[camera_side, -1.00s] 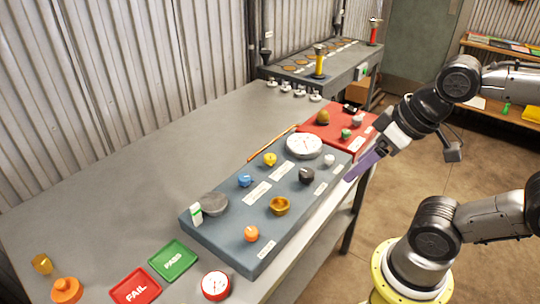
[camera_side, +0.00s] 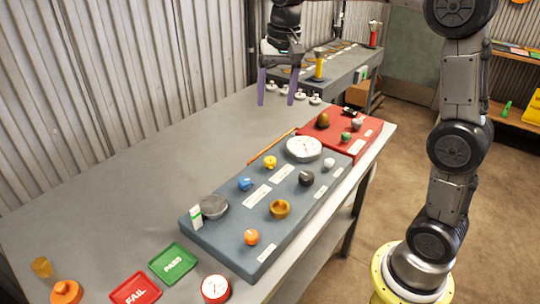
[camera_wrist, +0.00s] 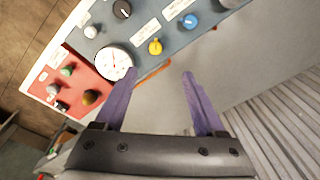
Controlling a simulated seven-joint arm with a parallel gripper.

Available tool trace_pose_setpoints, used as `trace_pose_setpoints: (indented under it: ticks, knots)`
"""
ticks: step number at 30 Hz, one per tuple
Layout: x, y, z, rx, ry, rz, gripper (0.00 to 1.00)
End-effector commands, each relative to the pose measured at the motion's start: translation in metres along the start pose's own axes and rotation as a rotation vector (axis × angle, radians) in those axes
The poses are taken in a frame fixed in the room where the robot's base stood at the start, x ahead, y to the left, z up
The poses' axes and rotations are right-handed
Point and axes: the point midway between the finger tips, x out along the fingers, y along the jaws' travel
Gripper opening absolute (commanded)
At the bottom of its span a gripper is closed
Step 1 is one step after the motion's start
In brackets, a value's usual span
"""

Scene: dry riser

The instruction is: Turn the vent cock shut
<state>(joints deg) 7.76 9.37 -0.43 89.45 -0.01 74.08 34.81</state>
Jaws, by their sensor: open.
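A blue-grey panel (camera_side: 238,240) lies on the bench with several knobs and a white dial (camera_side: 304,149). Its knobs include a yellow one (camera_side: 270,162), a blue one (camera_side: 245,184), a black one (camera_side: 306,178), a white one (camera_side: 329,164), an orange one (camera_side: 251,237) and a brass one (camera_side: 280,209). The labels are too small to read, so I cannot tell which is the vent cock. My gripper (camera_side: 276,98) is open and empty, pointing down above the bench behind the panel. In the wrist view, the yellow knob (camera_wrist: 155,47) shows beyond the open fingers (camera_wrist: 160,76).
A red panel (camera_side: 365,139) with smaller knobs adjoins the far end. An orange-brown rod (camera_side: 271,146) lies behind the blue-grey panel. Green PASS (camera_side: 173,263) and red FAIL (camera_side: 136,290) plates lie in front. The bench (camera_side: 130,190) is clear at left; a corrugated wall stands behind.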

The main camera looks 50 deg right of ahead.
Motion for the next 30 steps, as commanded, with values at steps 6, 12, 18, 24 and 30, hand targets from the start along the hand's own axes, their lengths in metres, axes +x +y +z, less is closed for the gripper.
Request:
trace_pose_setpoints:
  ticks: [6,12,18,24,30]
  knots:
    - [0.053,-0.006,-0.034,0.033,-0.076,0.056,0.72]
    - [0.075,-0.001,-0.036,0.043,-0.109,0.079,0.72]
    - [0.100,0.002,-0.032,0.043,-0.110,0.080,0.72]
    - [0.139,0.005,-0.028,0.043,-0.111,0.080,0.72]
    - [0.176,0.007,-0.024,0.042,-0.111,0.080,0.72]
